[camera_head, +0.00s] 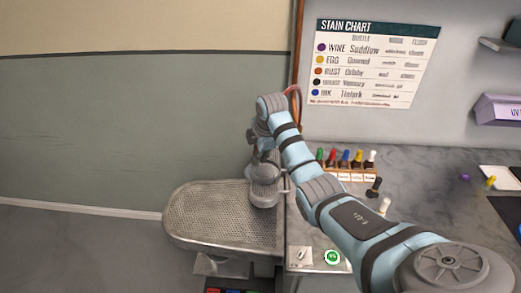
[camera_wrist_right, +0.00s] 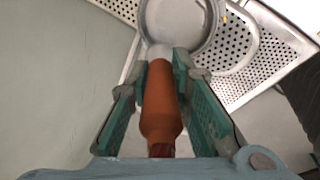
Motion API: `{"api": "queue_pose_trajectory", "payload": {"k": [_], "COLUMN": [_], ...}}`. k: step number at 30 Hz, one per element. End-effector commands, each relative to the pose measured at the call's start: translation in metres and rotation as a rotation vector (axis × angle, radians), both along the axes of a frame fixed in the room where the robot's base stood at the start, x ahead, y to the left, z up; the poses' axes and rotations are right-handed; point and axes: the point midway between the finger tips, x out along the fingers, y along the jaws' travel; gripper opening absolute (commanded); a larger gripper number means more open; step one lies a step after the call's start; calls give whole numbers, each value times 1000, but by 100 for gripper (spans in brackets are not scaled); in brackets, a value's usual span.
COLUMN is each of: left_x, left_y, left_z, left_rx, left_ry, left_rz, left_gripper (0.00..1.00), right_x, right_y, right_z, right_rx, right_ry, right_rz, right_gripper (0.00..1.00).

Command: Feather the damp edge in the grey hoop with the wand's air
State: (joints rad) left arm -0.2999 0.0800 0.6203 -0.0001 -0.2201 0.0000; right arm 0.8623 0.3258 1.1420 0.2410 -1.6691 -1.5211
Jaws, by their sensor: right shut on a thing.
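My right gripper (camera_wrist_right: 160,66) is shut on the wand's orange-brown handle (camera_wrist_right: 160,105) in the right wrist view, with green pads at both sides. The wand's pale front end (camera_wrist_right: 156,55) points at the grey hoop (camera_wrist_right: 213,36), whose rim surrounds a pale round face. Whether they touch, and the damp edge, I cannot tell. In the head view my right gripper (camera_head: 262,160) is over the right end of the perforated board, largely hidden by its own arm. A grey round form (camera_head: 267,196) just below looks like the hoop. My left gripper is not in view.
The perforated metal board (camera_head: 215,215) extends left of the grey counter (camera_head: 425,170). A rack of coloured bottles (camera_head: 345,172), a dark bottle (camera_head: 375,187) and a green-marked round item (camera_head: 332,257) flank my right arm. The board's left part is clear.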

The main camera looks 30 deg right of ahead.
Motion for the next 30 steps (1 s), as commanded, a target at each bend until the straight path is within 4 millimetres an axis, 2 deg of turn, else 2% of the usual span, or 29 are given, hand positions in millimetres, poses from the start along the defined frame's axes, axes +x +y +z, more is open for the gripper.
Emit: {"api": "queue_pose_trajectory", "payload": {"k": [8,18,23,30], "left_x": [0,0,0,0], "left_y": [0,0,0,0], "left_z": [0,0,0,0], "left_rx": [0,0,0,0], "left_ry": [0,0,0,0], "left_rz": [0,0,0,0], "left_gripper": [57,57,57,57], "right_x": [-7,-27,-31,-47], "right_y": [5,11,9,5], "right_z": [0,1,0,0], "right_rx": [-1,0,-2,-1], "right_ry": [-1,-2,-2,-3], "right_rz": [-1,-1,-2,-1], "right_gripper": [0,0,0,0]}}
